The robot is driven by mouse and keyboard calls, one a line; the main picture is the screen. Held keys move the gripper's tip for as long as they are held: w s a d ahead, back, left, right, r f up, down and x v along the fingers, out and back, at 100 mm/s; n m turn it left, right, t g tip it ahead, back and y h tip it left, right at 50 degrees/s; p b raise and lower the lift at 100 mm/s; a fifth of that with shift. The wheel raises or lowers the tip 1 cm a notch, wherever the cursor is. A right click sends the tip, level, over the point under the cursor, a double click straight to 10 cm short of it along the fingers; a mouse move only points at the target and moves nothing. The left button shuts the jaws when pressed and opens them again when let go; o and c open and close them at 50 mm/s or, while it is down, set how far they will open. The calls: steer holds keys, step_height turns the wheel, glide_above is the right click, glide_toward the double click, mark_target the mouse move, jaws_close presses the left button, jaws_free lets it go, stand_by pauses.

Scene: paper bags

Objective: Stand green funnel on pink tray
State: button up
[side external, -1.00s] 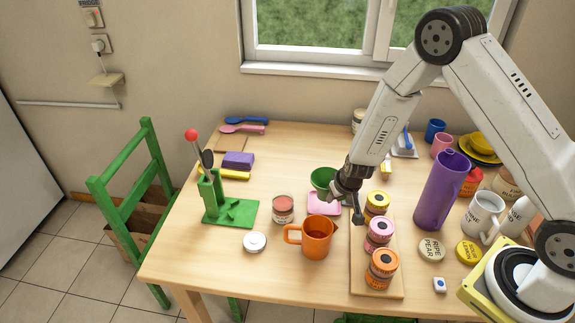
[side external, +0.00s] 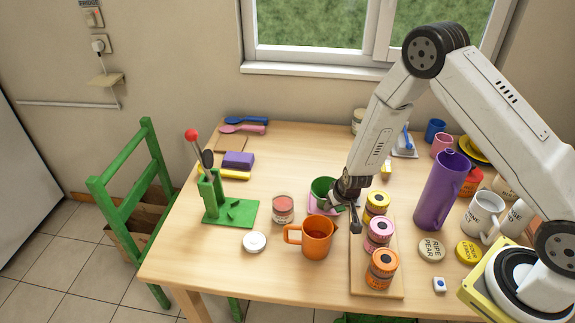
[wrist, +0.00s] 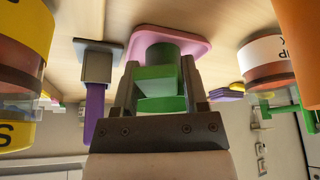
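The green funnel (side external: 322,187) is at the pink tray (side external: 313,207), close over it or touching it; I cannot tell which. My gripper (side external: 350,206) is beside the funnel on its right. In the wrist view the green funnel (wrist: 160,82) sits between the two fingers of my gripper (wrist: 158,85), which are closed against it. The pink tray (wrist: 195,46) shows right behind the funnel there. In the side view the gripper and the orange jug hide part of the tray.
An orange jug (side external: 317,238) stands in front of the tray. A red-topped jar (side external: 283,209) stands to the left. A purple jug (side external: 441,190) is farther right. The table's back middle is clear.

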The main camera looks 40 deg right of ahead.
steer(key=shift+o, duration=1.1)
steer(key=shift+r, duration=0.1)
steer(key=shift+v, duration=3.8)
steer(key=s+a+r+n+g+y, duration=0.1)
steer(key=s+a+r+n, duration=0.1)
steer(key=s+r, duration=1.1)
steer(key=shift+s+r+n+g, duration=0.4)
steer(key=shift+r+n, duration=0.1)
steer(key=shift+r, duration=0.25)
